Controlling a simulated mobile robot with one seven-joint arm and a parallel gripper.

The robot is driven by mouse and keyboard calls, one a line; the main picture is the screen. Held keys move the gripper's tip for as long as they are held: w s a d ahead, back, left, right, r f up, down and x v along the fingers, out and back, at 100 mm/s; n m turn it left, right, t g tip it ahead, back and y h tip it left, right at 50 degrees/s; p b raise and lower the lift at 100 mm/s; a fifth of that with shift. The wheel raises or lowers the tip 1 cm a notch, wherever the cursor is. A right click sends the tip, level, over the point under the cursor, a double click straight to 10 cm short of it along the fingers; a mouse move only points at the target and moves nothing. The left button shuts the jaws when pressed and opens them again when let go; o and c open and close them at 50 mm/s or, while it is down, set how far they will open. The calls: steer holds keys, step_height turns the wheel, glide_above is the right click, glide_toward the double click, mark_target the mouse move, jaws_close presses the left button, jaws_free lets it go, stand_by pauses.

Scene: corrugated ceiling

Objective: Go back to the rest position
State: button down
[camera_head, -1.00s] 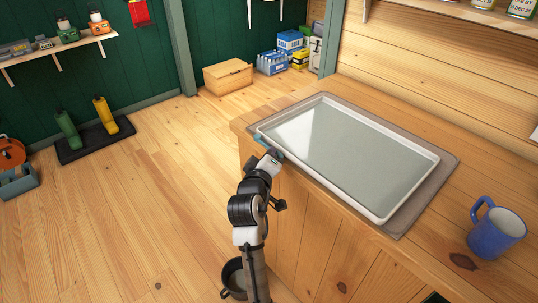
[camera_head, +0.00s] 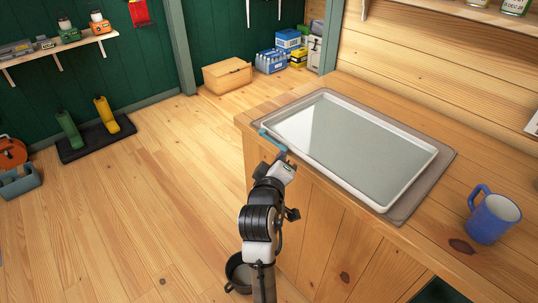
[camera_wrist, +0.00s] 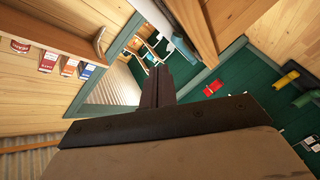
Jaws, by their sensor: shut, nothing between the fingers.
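My gripper (camera_head: 271,141) is at the end of my raised arm, by the near left corner of the counter. In the picture it overlaps the left end of the white-rimmed tray (camera_head: 410,184); I cannot tell whether it touches. A blue-teal bar shows at its tip. In the wrist view the dark fingers of my gripper (camera_wrist: 158,76) are together with nothing between them.
The wooden counter (camera_head: 318,222) fills the right side, with a blue mug (camera_head: 493,217) on it. A dark pot (camera_head: 238,273) stands on the floor beside my arm. The floor at left is mostly clear.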

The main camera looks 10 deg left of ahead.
steer(key=shift+s+d+r, duration=0.15)
steer(key=shift+s+d, duration=0.4)
steer(key=shift+s, duration=0.1)
steer(key=shift+s+d+r, duration=0.15)
steer(key=shift+s+d, duration=0.35)
steer(key=shift+s, duration=0.1)
